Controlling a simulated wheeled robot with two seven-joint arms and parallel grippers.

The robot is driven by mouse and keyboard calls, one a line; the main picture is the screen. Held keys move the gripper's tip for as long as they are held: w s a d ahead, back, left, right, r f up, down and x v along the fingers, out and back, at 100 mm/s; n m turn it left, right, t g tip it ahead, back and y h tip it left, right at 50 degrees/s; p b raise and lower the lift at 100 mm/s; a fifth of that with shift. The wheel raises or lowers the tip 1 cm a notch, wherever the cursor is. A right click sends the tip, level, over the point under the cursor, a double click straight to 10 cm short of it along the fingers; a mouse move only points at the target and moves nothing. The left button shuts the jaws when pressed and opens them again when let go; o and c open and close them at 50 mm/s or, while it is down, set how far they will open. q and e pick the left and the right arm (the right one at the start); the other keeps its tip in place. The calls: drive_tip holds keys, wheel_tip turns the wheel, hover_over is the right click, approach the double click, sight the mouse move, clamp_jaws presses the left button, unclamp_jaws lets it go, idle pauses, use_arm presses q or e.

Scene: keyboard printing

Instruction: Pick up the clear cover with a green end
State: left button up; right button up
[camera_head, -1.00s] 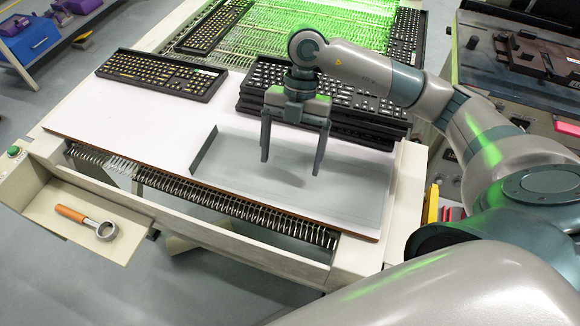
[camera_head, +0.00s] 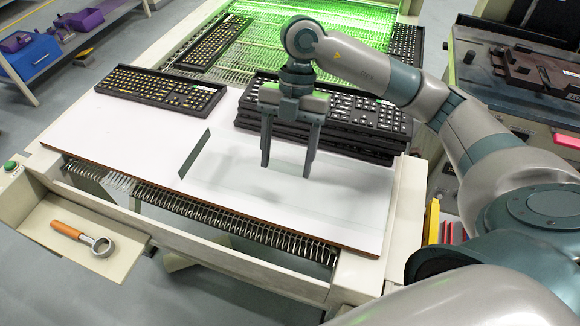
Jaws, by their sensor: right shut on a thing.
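The clear cover (camera_head: 235,176) lies on the white board on the table; it is see-through, with a dark green upright end (camera_head: 195,152) at its left. Its right outline is faint against the white. My right gripper (camera_head: 287,172) comes down over the cover from above, behind its middle. Its two fingers are spread apart, with their tips at the cover, shut on it across a part that is hard to make out. My left gripper is not in view.
A stack of black keyboards (camera_head: 355,112) stands just behind my right gripper. Another keyboard (camera_head: 160,90) lies at the back left of the white board (camera_head: 110,130). A side tray (camera_head: 50,215) holds an orange-handled tool (camera_head: 82,238). A row of metal pins lines the front edge.

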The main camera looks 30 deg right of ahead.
drive_tip(key=a+r, duration=0.2)
drive_tip(key=a, duration=0.1)
drive_tip(key=a+r+b, duration=0.1)
drive_tip(key=a+r, duration=0.1)
drive_tip(key=a, duration=0.2)
drive_tip(key=a+r, duration=0.2)
drive_tip(key=a, duration=0.2)
drive_tip(key=shift+w+r+b, duration=0.15)
drive_tip(key=shift+w+b, duration=0.15)
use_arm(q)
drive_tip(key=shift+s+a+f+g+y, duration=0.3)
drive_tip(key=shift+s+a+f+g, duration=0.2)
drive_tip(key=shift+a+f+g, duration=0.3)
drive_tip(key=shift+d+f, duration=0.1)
use_arm(e)
drive_tip(key=o, duration=0.5)
drive_tip(key=c, duration=0.5)
